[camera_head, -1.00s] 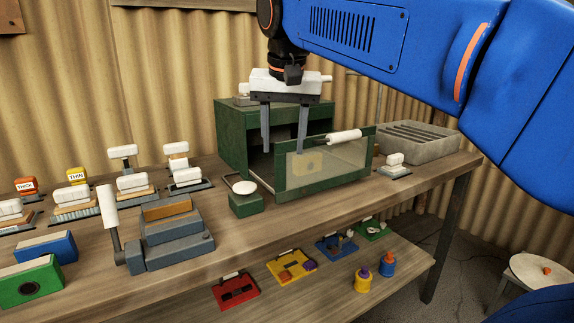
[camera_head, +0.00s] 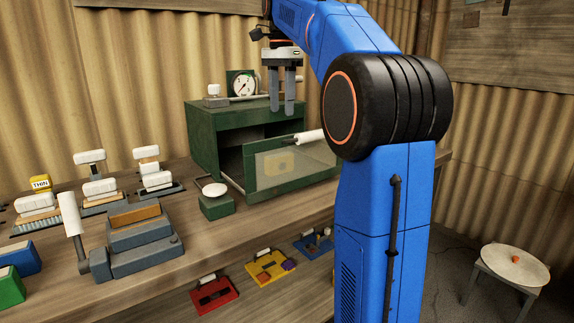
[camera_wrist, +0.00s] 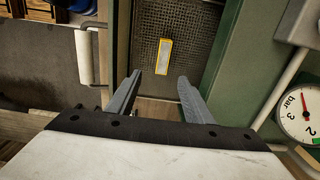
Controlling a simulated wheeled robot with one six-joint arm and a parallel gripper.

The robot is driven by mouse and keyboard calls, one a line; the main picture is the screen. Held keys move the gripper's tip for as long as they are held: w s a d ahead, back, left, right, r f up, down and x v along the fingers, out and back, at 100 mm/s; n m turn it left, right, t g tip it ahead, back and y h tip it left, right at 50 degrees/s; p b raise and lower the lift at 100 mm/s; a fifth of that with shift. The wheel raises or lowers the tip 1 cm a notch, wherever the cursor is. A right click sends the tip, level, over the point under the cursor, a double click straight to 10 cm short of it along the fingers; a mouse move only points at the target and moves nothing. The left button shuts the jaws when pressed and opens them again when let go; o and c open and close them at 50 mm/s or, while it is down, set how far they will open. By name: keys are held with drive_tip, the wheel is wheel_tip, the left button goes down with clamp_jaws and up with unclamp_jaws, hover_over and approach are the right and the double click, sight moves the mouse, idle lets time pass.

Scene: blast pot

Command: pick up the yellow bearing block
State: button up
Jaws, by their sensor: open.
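The yellow bearing block (camera_head: 282,163) shows dimly through the window in the front panel (camera_head: 262,188) of the green cabinet (camera_head: 203,133). In the wrist view a narrow yellow-edged piece with a pale middle (camera_wrist: 163,57), probably the block from above, lies on a dark mesh floor (camera_wrist: 148,25). My gripper (camera_head: 281,111) hangs above the panel, fingers pointing down, open and empty. In the wrist view my gripper (camera_wrist: 159,78) has its fingers on either side of the line to the yellow piece, well apart from it.
A white handle (camera_head: 309,137) sticks out from the front panel. A pressure gauge (camera_head: 243,86) stands on the cabinet. A grey lever fixture (camera_head: 143,240) and a green button box (camera_head: 216,202) stand on the bench. Coloured trays (camera_head: 270,266) lie on the lower shelf.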

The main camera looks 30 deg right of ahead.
wheel_tip(320, 180, down, 12)
drive_tip(key=shift+d+r, duration=0.1)
drive_tip(key=shift+d, duration=0.05)
drive_tip(key=shift+w+a+f, duration=0.1)
drive_tip(key=shift+w+f, duration=0.05)
drive_tip(key=shift+f, duration=0.8)
drive_tip(key=shift+w+a+f, duration=0.15)
drive_tip(key=shift+f, duration=0.75)
drive_tip(key=shift+w+a+f, duration=0.1)
drive_tip(key=shift+w+f, duration=0.05)
drive_tip(key=shift+f, duration=0.8)
clamp_jaws()
